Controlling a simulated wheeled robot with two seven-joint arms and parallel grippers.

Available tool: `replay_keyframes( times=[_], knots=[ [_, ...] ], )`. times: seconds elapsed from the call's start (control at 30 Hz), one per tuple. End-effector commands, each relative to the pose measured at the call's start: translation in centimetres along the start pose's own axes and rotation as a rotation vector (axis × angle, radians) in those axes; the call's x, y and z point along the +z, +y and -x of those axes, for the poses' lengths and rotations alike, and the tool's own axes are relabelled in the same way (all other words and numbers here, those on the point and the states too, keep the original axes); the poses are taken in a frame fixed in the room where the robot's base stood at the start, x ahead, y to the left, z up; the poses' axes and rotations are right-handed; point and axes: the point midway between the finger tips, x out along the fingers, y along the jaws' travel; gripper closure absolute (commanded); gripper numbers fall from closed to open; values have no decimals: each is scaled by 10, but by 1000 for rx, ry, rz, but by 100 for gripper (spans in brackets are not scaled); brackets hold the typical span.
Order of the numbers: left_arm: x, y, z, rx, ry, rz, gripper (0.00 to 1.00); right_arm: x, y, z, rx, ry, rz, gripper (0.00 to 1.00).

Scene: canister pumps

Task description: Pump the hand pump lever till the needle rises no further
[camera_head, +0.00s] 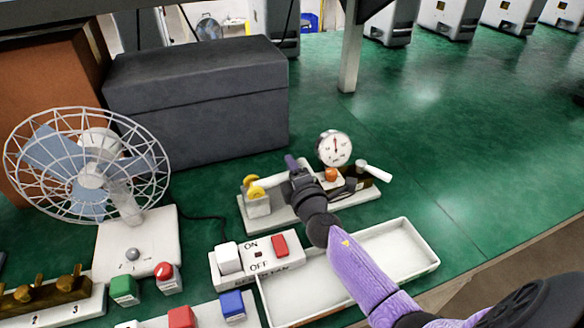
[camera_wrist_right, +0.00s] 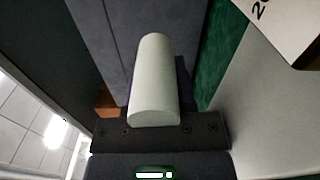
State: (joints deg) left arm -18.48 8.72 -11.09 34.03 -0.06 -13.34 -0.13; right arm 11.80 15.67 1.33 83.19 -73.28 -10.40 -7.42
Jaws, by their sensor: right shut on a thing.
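The hand pump sits on a pale base plate (camera_head: 290,214) on the green bench. Its round white gauge (camera_head: 335,148) stands at the back; the thin reddish needle appears to point roughly upward, but the scale is too small to read. My right gripper (camera_head: 296,176) is over the middle of the base, shut on the pale rounded lever handle. The handle (camera_wrist_right: 154,80) shows between the jaws in the right wrist view. The gripper hides part of the lever and pump body. My left gripper is not in view.
A white-handled part (camera_head: 376,172) and an orange knob (camera_head: 331,174) are on the pump's right side. A white tray (camera_head: 412,236) lies in front. A fan (camera_head: 88,165), grey box (camera_head: 200,105) and switch box (camera_head: 262,260) stand left.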

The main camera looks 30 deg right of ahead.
Motion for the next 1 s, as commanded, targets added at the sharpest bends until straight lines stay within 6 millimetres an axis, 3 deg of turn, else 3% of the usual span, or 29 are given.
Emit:
replay_keyframes(
  times=[0.63, 1.0],
  knots=[
    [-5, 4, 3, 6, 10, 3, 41, 0, 3, 0, 0, 0, 25, 100],
    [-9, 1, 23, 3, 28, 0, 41, -3, 26, 0, 1, 0, 250, 100]
  ],
)
